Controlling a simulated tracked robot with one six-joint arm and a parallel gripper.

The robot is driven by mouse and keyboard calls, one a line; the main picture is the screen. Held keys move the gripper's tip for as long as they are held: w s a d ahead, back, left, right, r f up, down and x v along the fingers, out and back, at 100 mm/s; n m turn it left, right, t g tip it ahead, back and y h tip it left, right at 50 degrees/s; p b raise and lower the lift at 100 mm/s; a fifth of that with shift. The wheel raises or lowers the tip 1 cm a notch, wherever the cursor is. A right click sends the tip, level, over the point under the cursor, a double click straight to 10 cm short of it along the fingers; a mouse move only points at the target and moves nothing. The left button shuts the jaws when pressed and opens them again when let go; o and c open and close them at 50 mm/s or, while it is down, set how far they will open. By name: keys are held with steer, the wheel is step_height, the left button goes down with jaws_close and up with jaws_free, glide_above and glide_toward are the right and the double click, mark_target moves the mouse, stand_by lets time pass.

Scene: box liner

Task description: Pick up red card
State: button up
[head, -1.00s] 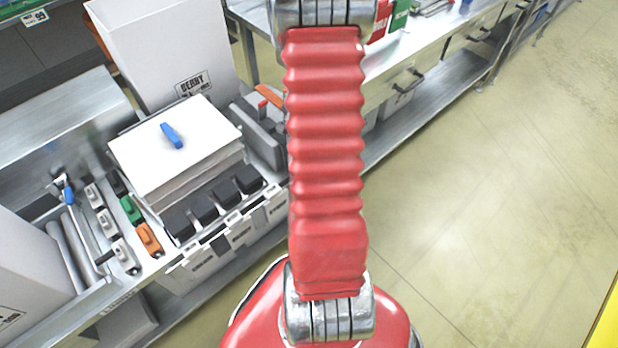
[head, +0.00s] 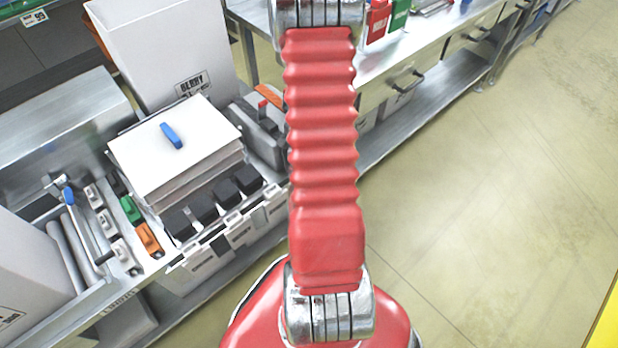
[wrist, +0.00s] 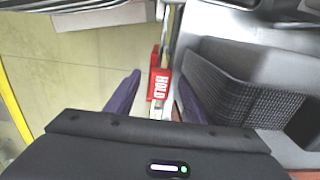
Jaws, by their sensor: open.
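A red card (wrist: 158,86) with white lettering that reads HOLD shows in the wrist view, at the edge of a grey metal surface. My gripper (wrist: 158,79) is open, with one dark purple finger on each side of the card in the picture. I cannot tell how far below the fingers the card is. In the head view a red card-like piece (head: 377,20) stands beside a green one (head: 399,13), right of my arm. I cannot tell whether it is the same card. My gripper is out of the head view.
A dark grey bin (wrist: 215,85) lies right of the card in the wrist view. Open floor (wrist: 75,70) is on the left. In the head view, a stack of white sheets (head: 175,150), a white box (head: 160,50) and several small black containers crowd the bench.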

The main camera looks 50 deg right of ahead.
jaws_close()
stand_by(0.6)
